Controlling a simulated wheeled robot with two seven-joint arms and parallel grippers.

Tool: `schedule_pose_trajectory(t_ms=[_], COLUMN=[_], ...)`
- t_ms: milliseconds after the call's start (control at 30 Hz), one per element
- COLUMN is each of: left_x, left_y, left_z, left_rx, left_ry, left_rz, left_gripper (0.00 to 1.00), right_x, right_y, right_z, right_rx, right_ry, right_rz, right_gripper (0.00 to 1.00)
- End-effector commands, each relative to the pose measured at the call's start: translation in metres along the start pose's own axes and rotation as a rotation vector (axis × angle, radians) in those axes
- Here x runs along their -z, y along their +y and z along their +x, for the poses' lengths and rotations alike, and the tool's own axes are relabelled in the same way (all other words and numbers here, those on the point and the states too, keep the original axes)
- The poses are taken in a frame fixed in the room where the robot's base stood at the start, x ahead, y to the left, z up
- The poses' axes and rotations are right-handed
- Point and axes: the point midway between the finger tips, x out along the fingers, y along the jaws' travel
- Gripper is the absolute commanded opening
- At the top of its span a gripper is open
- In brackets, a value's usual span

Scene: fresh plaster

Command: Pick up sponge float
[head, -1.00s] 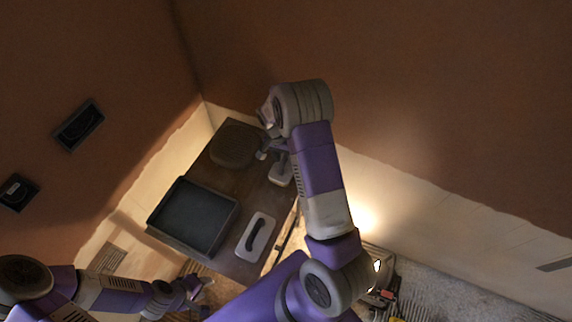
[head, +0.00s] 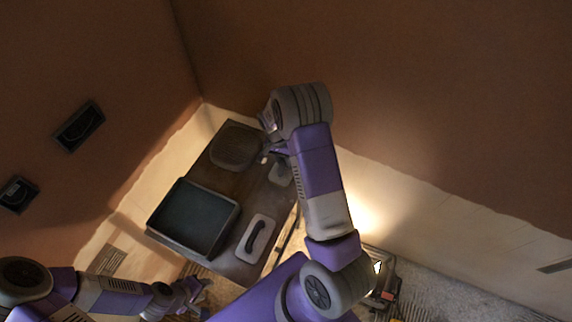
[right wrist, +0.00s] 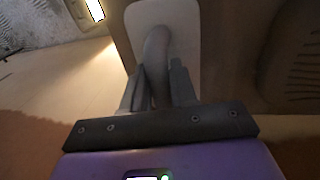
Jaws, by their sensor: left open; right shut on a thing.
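The sponge float, with a pale rounded plate (right wrist: 178,18) and a brownish-grey handle, shows at the top of the right wrist view. In the head view it sits at the table's right edge (head: 280,174), partly hidden by my right arm. My right gripper (right wrist: 157,84) is shut on its handle, one finger on each side; the gripper also shows in the head view (head: 272,156), mostly covered by the arm. I cannot tell whether the plate touches the table. My left gripper (head: 198,293) is open and empty at the lower left, apart from the table.
The dark table (head: 231,268) holds a deep dark tray (head: 153,228), a pale float with a black handle (head: 257,238) and a dark ribbed rounded thing (head: 236,146). Walls stand close behind the table. A bright work lamp (head: 388,290) stands on the floor at right.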

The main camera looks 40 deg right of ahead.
Motion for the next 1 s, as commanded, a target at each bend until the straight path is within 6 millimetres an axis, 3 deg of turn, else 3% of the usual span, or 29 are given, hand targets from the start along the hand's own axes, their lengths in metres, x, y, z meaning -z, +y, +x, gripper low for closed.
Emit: schedule_pose_trajectory(t_ms=[167, 600, 767, 1000], left_x=[0.000, 0.000, 0.000, 0.000], left_y=[0.000, 0.004, 0.004, 0.004], left_z=[-0.001, -0.009, -0.010, -0.010], left_rx=[0.000, 0.000, 0.000, 0.000], left_ry=[0.000, 0.000, 0.000, 0.000], left_rz=[0.000, 0.000, 0.000, 0.000], left_gripper=[0.43, 0.43, 0.43, 0.43], right_x=[0.001, 0.000, 0.000, 0.000], right_y=[0.001, 0.017, 0.019, 0.019], right_z=[-0.008, -0.086, -0.098, -0.099], right_rx=[0.002, 0.003, 0.001, 0.001], right_ry=[0.002, 0.002, 0.001, 0.001], right_rz=[0.000, 0.000, -0.001, 0.000], right_gripper=[0.00, 0.00, 0.00, 0.00])
